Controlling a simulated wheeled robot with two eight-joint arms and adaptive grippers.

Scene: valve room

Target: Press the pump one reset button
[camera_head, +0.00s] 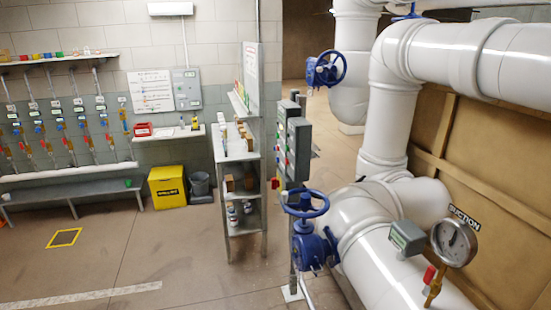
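Grey control boxes (297,150) stand on a post in the middle of the view, turned nearly edge-on to me. Small red and green parts show along their left edges, and a red knob (275,183) sticks out low on that side. No label there can be read, so I cannot tell which part is the pump one reset button. Neither of my grippers is in view.
Blue handwheels (305,204) and (326,69) sit on valves by large white pipes (385,120) at right. A gauge (454,242) marked SUCTION is in front. A shelf unit (245,204) stands left of the boxes. A yellow bin (167,187) is farther left. The left floor is mostly clear.

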